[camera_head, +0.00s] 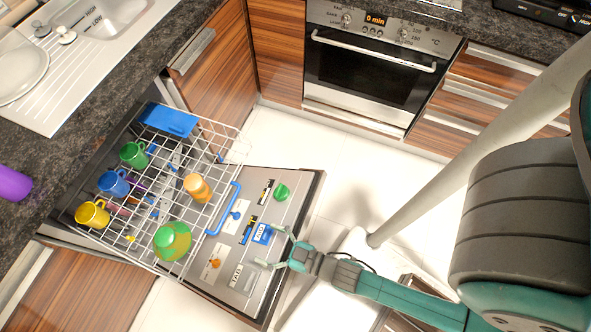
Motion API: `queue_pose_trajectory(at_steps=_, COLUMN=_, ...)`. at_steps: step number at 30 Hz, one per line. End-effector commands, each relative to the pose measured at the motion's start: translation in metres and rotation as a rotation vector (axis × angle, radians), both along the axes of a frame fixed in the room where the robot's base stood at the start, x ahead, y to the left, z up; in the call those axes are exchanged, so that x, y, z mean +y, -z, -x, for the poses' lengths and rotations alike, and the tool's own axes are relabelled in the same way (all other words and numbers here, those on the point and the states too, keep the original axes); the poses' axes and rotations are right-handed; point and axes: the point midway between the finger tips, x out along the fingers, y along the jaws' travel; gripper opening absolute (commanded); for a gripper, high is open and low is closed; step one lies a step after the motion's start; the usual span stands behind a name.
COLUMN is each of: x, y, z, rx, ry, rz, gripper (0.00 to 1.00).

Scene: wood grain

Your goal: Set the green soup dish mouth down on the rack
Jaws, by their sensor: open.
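The green soup dish (177,247) is at the front right of the white wire dish rack (205,160), which is pulled out over the open dishwasher door. It shows a lime outer part with a brighter green round patch at its left. It looks tilted, and I cannot tell for sure which way its mouth faces. My gripper (267,247) is open and empty over the dishwasher door, to the right of the dish and apart from it. Its two fingers point left toward the rack.
The rack also holds a green cup (134,154), a blue cup (113,183), a yellow cup (92,214), an orange cup (197,188) and a blue box (168,121). The open door (290,200) lies under my gripper. White floor is clear beyond it.

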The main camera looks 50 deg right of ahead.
Motion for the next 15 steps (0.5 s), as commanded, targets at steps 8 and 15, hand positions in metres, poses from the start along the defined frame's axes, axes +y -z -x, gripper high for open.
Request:
queue_pose_trajectory(at_steps=8, x=-0.042, y=-0.073, z=0.083, rx=0.076, ry=0.126, rz=0.015, gripper=0.90)
queue_pose_trajectory(at_steps=15, x=-0.061, y=-0.144, z=0.130, rx=0.136, ry=0.215, rz=0.020, gripper=0.90)
